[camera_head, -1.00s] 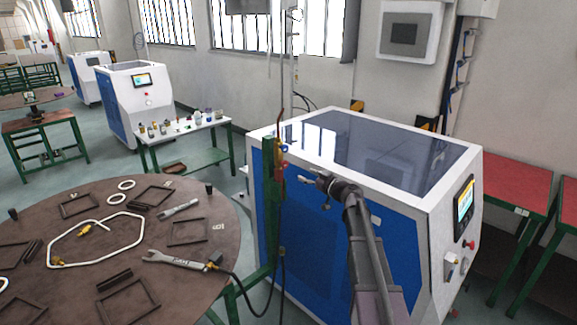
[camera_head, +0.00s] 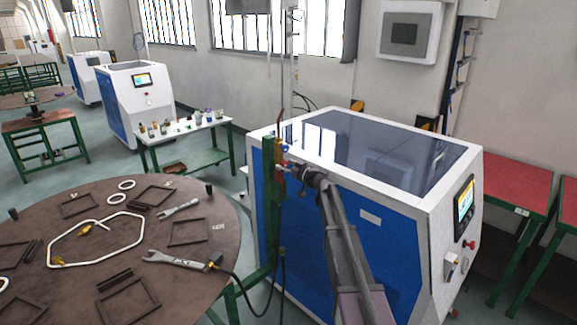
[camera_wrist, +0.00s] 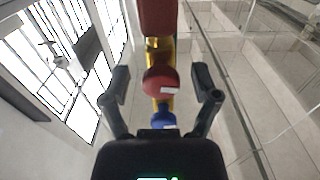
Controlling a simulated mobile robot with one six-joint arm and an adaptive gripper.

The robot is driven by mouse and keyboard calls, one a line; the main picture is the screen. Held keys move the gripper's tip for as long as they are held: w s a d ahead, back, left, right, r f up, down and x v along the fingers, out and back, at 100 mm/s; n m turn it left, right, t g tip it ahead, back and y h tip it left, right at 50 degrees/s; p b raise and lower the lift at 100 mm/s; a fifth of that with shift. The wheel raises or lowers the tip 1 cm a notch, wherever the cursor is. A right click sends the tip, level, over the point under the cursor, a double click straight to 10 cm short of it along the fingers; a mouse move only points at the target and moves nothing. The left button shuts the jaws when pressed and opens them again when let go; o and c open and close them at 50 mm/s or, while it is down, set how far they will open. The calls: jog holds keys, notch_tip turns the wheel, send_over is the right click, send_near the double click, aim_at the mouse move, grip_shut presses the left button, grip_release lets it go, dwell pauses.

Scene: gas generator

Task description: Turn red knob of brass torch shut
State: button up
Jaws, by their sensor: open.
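The brass torch (camera_head: 282,150) hangs upright on the green post beside the blue and white machine. In the wrist view its brass body (camera_wrist: 153,56) runs down the middle, with a red part at the top. The red knob (camera_wrist: 160,82) faces the camera, and a blue knob (camera_wrist: 163,120) sits below it. My gripper (camera_wrist: 162,80) is open, with one finger on each side of the red knob and a visible gap on both sides. In the head view my gripper (camera_head: 296,170) is close to the torch, and its fingertips are too small to make out.
The green post (camera_head: 270,205) stands between the machine (camera_head: 300,240) and a round brown table (camera_head: 190,260) with wrenches and frames on it. A black hose (camera_head: 283,265) hangs below the torch. Red-topped tables (camera_head: 515,185) are at the right.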

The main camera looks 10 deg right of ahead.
grip_shut()
jog(key=shift+d, duration=0.45)
jog(key=shift+a, duration=0.45)
